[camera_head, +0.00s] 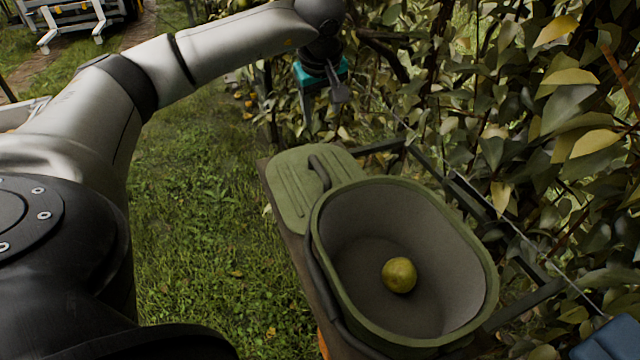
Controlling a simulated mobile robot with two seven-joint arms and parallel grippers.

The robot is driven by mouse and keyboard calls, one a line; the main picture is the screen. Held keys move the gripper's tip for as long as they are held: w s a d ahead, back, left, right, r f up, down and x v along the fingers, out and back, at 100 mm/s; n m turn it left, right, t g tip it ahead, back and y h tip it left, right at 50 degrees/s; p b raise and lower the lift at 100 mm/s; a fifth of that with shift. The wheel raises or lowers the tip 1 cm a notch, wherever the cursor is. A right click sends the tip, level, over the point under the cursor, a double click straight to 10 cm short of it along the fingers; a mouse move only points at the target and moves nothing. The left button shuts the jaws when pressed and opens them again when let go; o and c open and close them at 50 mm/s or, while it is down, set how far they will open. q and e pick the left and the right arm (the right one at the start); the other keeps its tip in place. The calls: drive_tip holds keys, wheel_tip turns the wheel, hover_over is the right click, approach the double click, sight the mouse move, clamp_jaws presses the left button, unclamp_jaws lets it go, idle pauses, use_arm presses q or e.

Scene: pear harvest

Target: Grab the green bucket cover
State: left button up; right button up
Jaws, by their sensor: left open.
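The green bucket cover (292,193) lies flat to the upper left of the bucket, with its near right part hidden by the bucket rim. A dark curved handle (319,171) stands up on it. The green oval bucket (455,235) is open, and one yellow-green pear (399,275) lies inside on its floor. My left gripper (337,88), dark with a teal part, is open and empty. It hangs above and beyond the cover in the picture, apart from it. My right gripper is not in view.
The bucket and cover rest on a narrow wooden board (297,247). Dense leaves (560,130) and dark metal bars (465,192) lie close on the right. Open grass (200,220) is on the left. A white slatted frame (75,20) stands far back.

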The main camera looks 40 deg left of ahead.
use_arm(q)
drive_tip(key=b, duration=0.6)
approach(321, 169)
drive_tip(key=v, duration=0.4)
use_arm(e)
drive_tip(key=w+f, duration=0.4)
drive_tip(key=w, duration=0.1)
use_arm(q)
drive_tip(key=b+x, duration=0.3)
drive_tip(key=x, duration=0.6)
drive_tip(key=shift+w+d+b, duration=0.1)
drive_tip(key=shift+d+b, duration=0.05)
drive_tip(key=shift+b, duration=0.2)
drive_tip(key=shift+b+x, duration=1.35)
drive_tip(key=shift+x, duration=1.25)
drive_tip(key=shift+a+f, duration=0.35)
drive_tip(key=shift+f, duration=0.15)
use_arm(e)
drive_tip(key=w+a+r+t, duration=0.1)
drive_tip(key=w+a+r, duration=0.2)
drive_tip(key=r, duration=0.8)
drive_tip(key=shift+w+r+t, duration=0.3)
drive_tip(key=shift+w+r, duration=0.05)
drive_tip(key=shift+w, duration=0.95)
use_arm(q)
clamp_jaws()
